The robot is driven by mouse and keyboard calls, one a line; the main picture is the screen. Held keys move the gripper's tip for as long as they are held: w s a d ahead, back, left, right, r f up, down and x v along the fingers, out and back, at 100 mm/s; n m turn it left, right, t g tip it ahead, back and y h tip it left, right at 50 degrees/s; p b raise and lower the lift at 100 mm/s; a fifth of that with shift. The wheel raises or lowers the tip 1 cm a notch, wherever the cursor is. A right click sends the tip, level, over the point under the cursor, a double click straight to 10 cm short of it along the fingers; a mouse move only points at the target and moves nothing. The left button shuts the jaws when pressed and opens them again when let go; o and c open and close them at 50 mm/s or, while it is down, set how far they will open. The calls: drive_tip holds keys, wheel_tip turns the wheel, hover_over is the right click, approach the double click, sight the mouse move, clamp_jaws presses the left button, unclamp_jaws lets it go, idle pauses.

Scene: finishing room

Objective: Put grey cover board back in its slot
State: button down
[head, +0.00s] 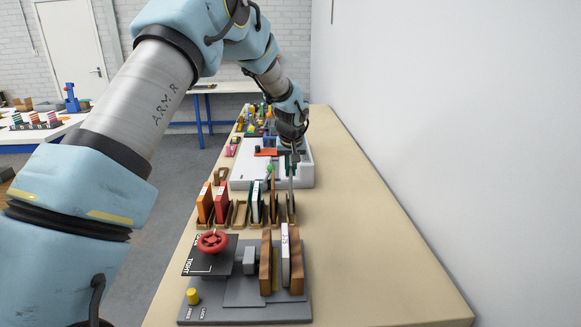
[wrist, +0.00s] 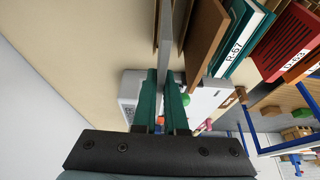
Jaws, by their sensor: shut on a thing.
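The grey cover board (wrist: 166,40) is a thin grey plate seen edge-on between the green fingers of my gripper (wrist: 162,105) in the wrist view. In the head view the board (head: 291,180) hangs upright below my gripper (head: 290,157), over the right end of the row of wooden slots (head: 240,214). In the wrist view its far end lies between thin wooden dividers (wrist: 180,12). I cannot tell whether its lower edge is seated in the slot. My gripper is shut on the board.
Left of the board stand a brown board (head: 272,187), a white-and-teal book (head: 256,203), and red (head: 221,203) and orange (head: 205,203) books. A press with a red handwheel (head: 213,241) is in front. The tabletop (head: 350,220) at right is clear, beside a wall.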

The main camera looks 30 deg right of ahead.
drive_tip(key=shift+f+b, duration=0.55)
drive_tip(key=shift+f, duration=0.95)
drive_tip(key=shift+b, duration=0.4)
drive_tip(key=shift+f+b, duration=0.55)
drive_tip(key=shift+f, duration=0.1)
idle(0.4)
drive_tip(key=c, duration=1.2)
unclamp_jaws()
drive_tip(key=shift+s, duration=0.1)
drive_tip(key=shift+c, duration=0.2)
drive_tip(key=shift+r, duration=0.1)
drive_tip(key=shift+p+v, duration=1.85)
drive_tip(key=shift+v, duration=3.65)
